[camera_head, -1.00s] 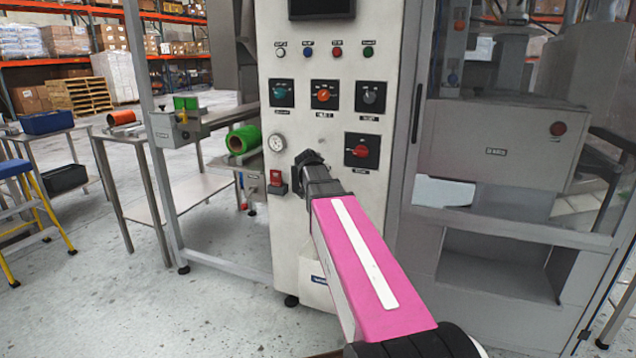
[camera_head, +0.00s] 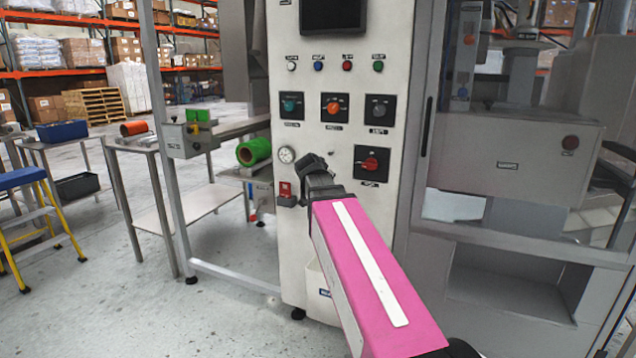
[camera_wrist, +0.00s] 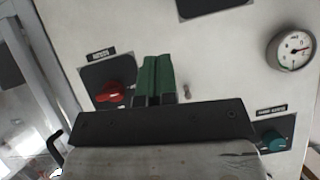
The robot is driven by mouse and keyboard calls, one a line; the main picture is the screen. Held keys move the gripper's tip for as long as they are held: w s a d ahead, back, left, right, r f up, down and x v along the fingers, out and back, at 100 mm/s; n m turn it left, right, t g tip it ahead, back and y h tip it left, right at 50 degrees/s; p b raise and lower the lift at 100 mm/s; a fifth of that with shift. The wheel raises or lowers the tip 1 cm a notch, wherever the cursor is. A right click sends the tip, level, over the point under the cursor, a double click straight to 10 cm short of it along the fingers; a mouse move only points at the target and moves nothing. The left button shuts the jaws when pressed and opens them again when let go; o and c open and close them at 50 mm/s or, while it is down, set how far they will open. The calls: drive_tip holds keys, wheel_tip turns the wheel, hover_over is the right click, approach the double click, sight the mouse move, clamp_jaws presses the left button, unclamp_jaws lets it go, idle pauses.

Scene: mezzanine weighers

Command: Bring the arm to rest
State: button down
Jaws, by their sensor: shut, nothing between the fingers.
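My pink arm reaches forward from the bottom of the head view toward the white control panel (camera_head: 305,234). My gripper (camera_head: 310,160) is in front of the panel, between the round gauge (camera_head: 286,155) and the red rotary switch (camera_head: 370,163). In the wrist view, the green fingers of my gripper (camera_wrist: 155,78) are together with nothing between them. The red knob (camera_wrist: 110,94) is left of the fingers, the gauge (camera_wrist: 290,50) is at the upper right, and the teal knob (camera_wrist: 274,142) is at the lower right. I cannot tell the exact gap to the panel.
A machine enclosure with clear doors (camera_head: 510,160) stands right of the panel. A steel table (camera_head: 62,138) and a blue and yellow step stool (camera_head: 22,178) stand farther left. Open floor shows at the lower left.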

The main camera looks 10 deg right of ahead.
drive_tip(key=s+a+f+n+g+y, duration=0.2)
drive_tip(key=s+f, duration=0.5)
drive_tip(key=f, duration=0.4)
drive_tip(key=s+a+f+n+g+y, duration=0.2)
drive_tip(key=s+f, duration=0.5)
drive_tip(key=f, duration=0.5)
drive_tip(key=s+a+f+n+g+y, duration=0.2)
drive_tip(key=s+f+g, duration=0.3)
drive_tip(key=f, duration=0.7)
drive_tip(key=shift+s+n, duration=0.9)
drive_tip(key=shift+s, duration=0.3)
drive_tip(key=shift+f, duration=0.1)
